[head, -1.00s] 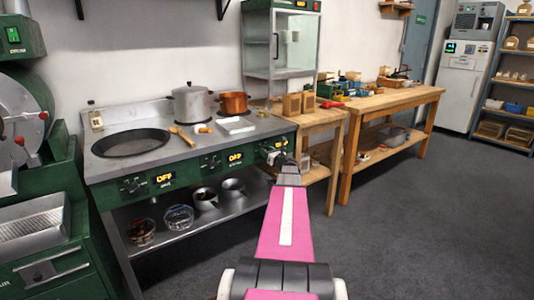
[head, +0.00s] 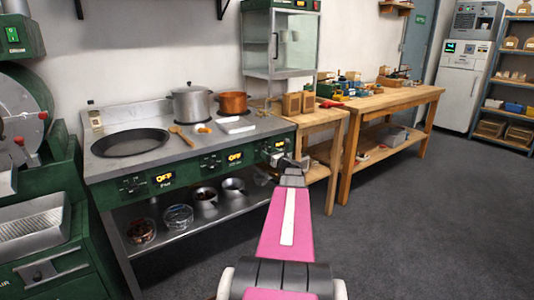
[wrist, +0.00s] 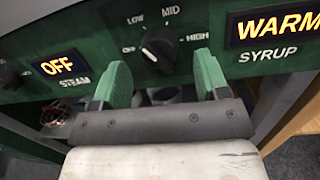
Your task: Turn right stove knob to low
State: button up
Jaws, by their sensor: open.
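The right stove knob (wrist: 160,45) is black and round, set in the green front panel, with OFF, LOW, MID and HIGH around it in the wrist view. A white mark shows on its lower left side; its exact setting is hard to read. The SYRUP display (wrist: 272,24) to its right reads WARM. My gripper (wrist: 161,62) is open, its two green fingers apart to the left and right just below and in front of the knob, touching neither side that I can see. In the head view my gripper (head: 280,158) is at the stove's right front corner and hides most of this knob.
The STEAM display (wrist: 58,65) reads OFF, left of the knob. On the stove (head: 165,160) stand a black pan (head: 130,142), a grey pot (head: 191,103) and a copper pot (head: 232,103). A wooden table (head: 395,100) is to the right. The floor in front is clear.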

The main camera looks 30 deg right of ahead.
jog(key=s+d, duration=0.1)
jog(key=s, duration=0.7)
jog(key=shift+f, duration=0.45)
jog(key=a+f+n+g+y, duration=0.2)
jog(key=a+f+n+g, duration=0.3)
jog(key=a, duration=0.5)
jog(key=a+f+n+g+y, duration=0.2)
jog(key=a+n, duration=0.5)
jog(key=a, duration=0.3)
jog(key=a+f+n+g+y, duration=0.1)
jog(key=a+f+n+g, duration=0.4)
jog(key=a, duration=0.6)
jog(key=s+a+f+n+g+h, duration=0.3)
jog(key=s+a+n, duration=0.4)
jog(key=n, duration=0.2)
jog(key=s+a+f+n+g+h, duration=0.2)
jog(key=s+a+n+g+h, duration=0.2)
jog(key=s+a+n, duration=0.3)
jog(key=shift+s+a+f+n+h, duration=0.15)
jog(key=shift+a+f+n+h, duration=0.25)
jog(key=shift+n, duration=0.7)
